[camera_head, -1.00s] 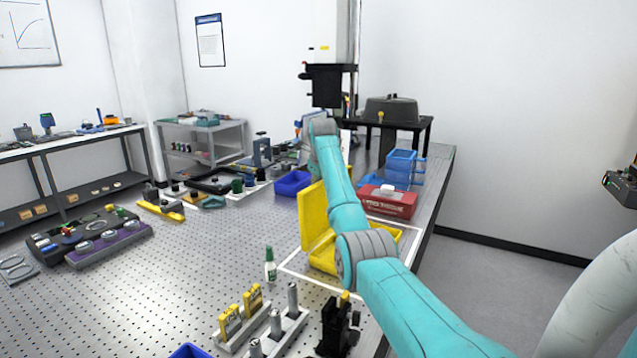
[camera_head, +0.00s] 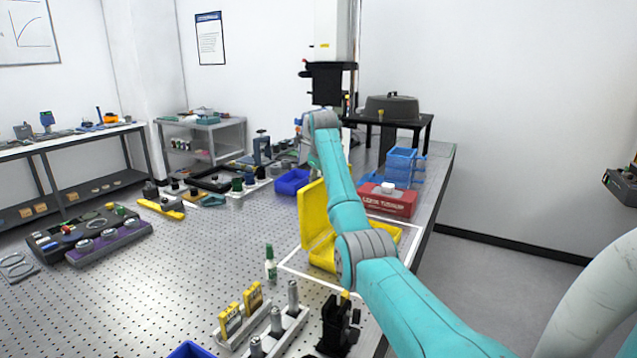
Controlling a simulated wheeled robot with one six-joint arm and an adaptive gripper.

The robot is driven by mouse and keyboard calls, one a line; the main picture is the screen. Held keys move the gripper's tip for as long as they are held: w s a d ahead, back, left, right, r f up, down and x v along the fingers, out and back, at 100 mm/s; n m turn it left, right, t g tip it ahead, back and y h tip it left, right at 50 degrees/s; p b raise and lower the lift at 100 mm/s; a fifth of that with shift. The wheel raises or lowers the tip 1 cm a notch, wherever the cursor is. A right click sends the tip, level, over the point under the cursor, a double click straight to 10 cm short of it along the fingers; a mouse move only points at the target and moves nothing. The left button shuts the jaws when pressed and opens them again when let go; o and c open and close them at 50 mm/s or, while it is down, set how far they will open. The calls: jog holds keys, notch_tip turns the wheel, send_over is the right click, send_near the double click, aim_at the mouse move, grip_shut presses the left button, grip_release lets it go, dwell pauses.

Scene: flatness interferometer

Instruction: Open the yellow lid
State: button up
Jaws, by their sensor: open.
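A yellow case stands on the perforated table inside a white outlined square. Its yellow lid (camera_head: 314,215) stands raised, roughly upright, on the left side of the yellow base (camera_head: 385,262). My teal arm crosses in front of the case and hides much of the base and the lid's right part. The arm's far grey joint is above and behind the lid. My gripper cannot be made out; I cannot tell whether anything touches the lid.
A blue bin (camera_head: 292,182) and a red box (camera_head: 388,201) stand behind the case. A small bottle (camera_head: 270,264) stands left of the outline. Holders with yellow blocks (camera_head: 231,320) and metal cylinders (camera_head: 276,323) are in front. Open perforated table lies to the left.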

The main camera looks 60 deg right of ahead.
jog(key=v, duration=0.9)
jog(key=shift+s+a+r, duration=0.1)
jog(key=shift+a+r, duration=0.05)
jog(key=shift+r, duration=0.05)
